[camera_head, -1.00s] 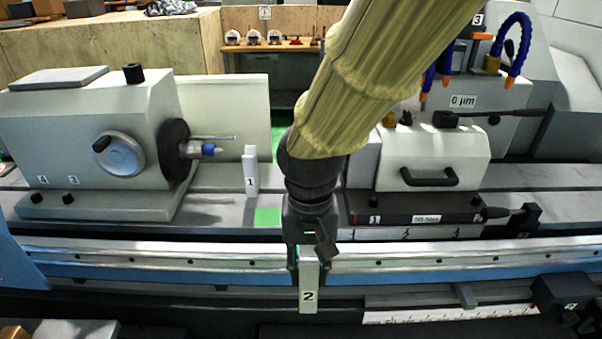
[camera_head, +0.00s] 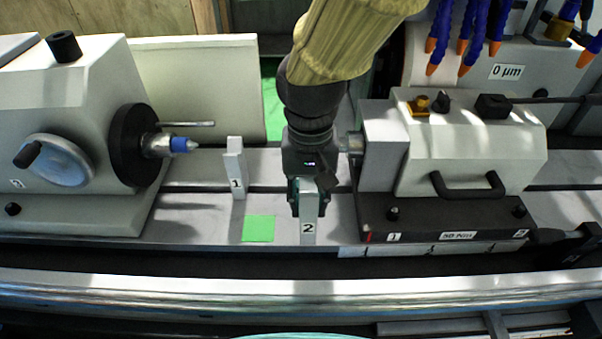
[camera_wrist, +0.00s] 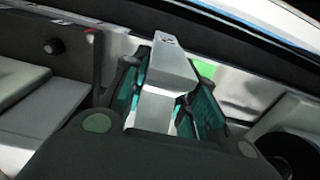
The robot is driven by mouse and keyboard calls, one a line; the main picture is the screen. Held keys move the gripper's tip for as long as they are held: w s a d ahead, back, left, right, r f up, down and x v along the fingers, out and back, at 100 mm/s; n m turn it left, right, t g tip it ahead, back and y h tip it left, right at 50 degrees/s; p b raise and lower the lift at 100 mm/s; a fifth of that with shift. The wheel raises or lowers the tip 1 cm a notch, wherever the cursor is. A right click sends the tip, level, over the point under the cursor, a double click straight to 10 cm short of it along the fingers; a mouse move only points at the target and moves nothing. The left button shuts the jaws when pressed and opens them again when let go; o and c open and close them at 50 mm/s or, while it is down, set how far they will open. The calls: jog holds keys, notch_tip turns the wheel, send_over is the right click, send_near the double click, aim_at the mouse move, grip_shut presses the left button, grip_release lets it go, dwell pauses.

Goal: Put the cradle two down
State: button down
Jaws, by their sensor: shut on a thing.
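Cradle two (camera_head: 308,222), a light grey upright block marked 2, is held in my gripper (camera_head: 308,190). My gripper points down and is shut on its upper part. In the head view its lower end is over or on the grey machine table, just right of the green square (camera_head: 258,228); I cannot tell whether it touches. In the wrist view cradle two (camera_wrist: 168,68) sits between the teal finger pads of my gripper (camera_wrist: 160,95). Cradle one (camera_head: 236,168), a similar block marked 1, stands upright on the table to the left.
The workhead (camera_head: 70,120) with its blue-tipped centre (camera_head: 180,145) stands at left. The tailstock (camera_head: 465,150) on its black base is close to my gripper's right. Blue coolant hoses (camera_head: 468,30) hang at upper right. A rail (camera_head: 200,290) runs along the front.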

jog(key=shift+w+r, duration=0.1)
jog(key=shift+w, duration=0.65)
jog(key=w+f+p, duration=0.2)
jog(key=w+p, duration=0.1)
jog(key=w, duration=0.4)
jog(key=w+a+f+p, duration=0.1)
jog(key=w+f+p, duration=0.2)
jog(key=w, duration=0.4)
jog(key=shift+w+a, duration=0.15)
jog(key=shift+w, duration=0.2)
jog(key=shift+f, duration=0.55)
jog(key=c, duration=1.1)
grip_release()
notch_tip(320, 180, up, 13)
jog(key=shift+b, duration=1.2)
